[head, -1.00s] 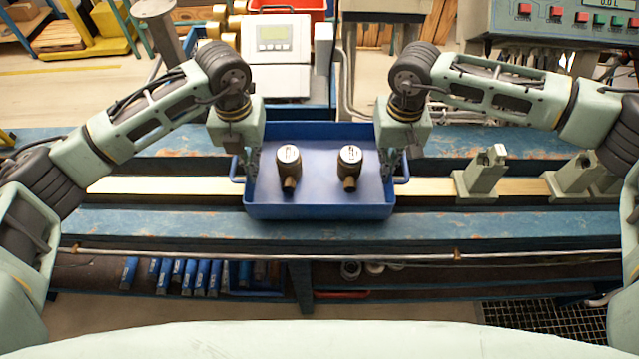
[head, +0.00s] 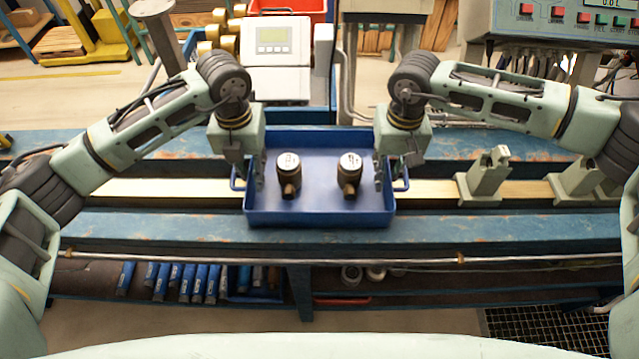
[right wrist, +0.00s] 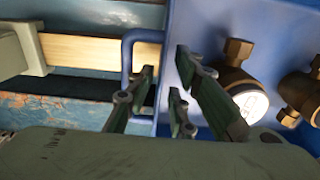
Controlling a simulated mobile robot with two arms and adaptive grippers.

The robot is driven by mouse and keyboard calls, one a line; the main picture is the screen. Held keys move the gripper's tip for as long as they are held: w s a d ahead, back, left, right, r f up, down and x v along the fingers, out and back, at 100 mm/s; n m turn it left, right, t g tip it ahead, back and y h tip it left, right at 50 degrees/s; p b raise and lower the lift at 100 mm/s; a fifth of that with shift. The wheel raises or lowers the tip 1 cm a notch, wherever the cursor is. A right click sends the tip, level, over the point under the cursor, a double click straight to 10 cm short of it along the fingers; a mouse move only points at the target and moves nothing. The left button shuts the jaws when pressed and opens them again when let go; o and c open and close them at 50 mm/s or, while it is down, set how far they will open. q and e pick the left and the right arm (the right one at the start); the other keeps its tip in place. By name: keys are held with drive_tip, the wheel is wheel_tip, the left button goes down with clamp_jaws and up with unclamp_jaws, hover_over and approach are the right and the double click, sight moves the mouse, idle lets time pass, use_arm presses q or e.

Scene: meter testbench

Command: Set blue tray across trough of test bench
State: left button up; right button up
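The blue tray (head: 320,212) lies level across the bench trough, spanning the pale wooden strip and reaching over the blue rails. Two brass meters, a left one (head: 289,172) and a right one (head: 350,172), stand inside it. My left gripper (head: 250,178) is at the tray's left wall and handle, its fingers apart. My right gripper (head: 393,175) is at the right wall. In the right wrist view its fingers (right wrist: 166,78) are spread astride the tray wall, with gaps, beside the blue handle (right wrist: 127,55). Contact under the tray is hidden.
Grey-green clamp stands (head: 484,180) sit on the trough to the right. A white display unit (head: 277,50) is behind the tray, and a control panel (head: 565,20) is at the back right. Blue tools (head: 190,280) lie on the lower shelf. The left trough is clear.

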use_arm(q)
wheel_tip(320, 180, up, 8)
drive_tip(key=shift+f, duration=0.25)
drive_tip(key=shift+r, duration=0.2)
use_arm(e)
drive_tip(key=shift+r, duration=0.1)
wheel_tip(320, 180, up, 12)
drive_tip(key=shift+f, duration=0.2)
idle(0.5)
